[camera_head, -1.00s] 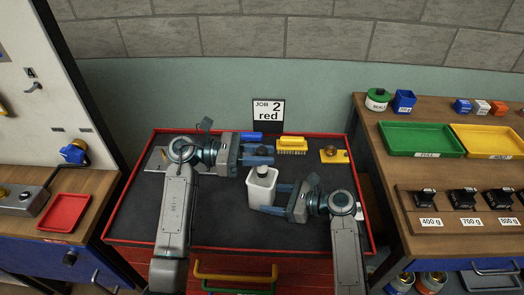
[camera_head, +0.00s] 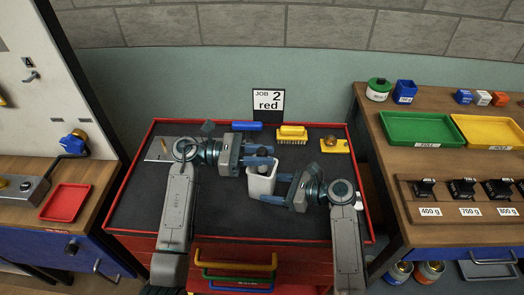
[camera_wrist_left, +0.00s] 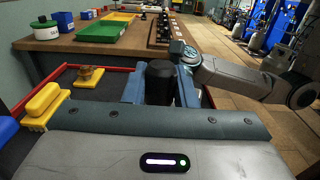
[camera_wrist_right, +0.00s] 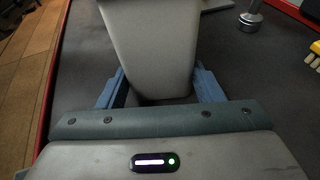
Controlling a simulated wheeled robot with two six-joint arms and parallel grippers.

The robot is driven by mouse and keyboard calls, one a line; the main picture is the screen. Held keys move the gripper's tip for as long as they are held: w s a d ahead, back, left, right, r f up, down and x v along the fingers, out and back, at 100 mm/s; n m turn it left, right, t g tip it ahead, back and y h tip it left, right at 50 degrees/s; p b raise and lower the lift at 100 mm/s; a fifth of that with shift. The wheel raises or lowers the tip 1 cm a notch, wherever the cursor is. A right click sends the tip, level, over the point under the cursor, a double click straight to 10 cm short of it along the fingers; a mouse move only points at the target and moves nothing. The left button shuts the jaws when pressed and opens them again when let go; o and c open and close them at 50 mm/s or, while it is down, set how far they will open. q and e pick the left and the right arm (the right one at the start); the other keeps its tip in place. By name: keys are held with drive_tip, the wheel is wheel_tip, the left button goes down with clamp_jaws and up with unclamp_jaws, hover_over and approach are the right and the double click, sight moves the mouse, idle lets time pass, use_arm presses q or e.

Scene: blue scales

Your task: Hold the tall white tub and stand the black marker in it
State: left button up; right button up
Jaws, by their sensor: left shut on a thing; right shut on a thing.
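The tall white tub (camera_head: 262,186) is upright over the dark top of the red-edged bench, and fills the upper middle of the right wrist view (camera_wrist_right: 150,45). My right gripper (camera_head: 270,188) is shut on the tub from the right, with one blue finger on each side (camera_wrist_right: 162,88). My left gripper (camera_head: 265,155) is at the tub's mouth and is shut on the black marker. The marker shows as a thick black cylinder between the fingers in the left wrist view (camera_wrist_left: 160,82). Its lower end is hidden, so I cannot tell how deep it reaches.
The bench (camera_head: 140,205) is clear at front left. A red tray (camera_head: 65,202) lies farther left.

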use_arm(q)
drive_tip(key=shift+f, duration=0.35)
drive_tip(key=o, duration=1)
drive_tip(key=shift+o, duration=0.2)
drive_tip(key=a, duration=1.2)
use_arm(e)
drive_tip(key=o, duration=0.8)
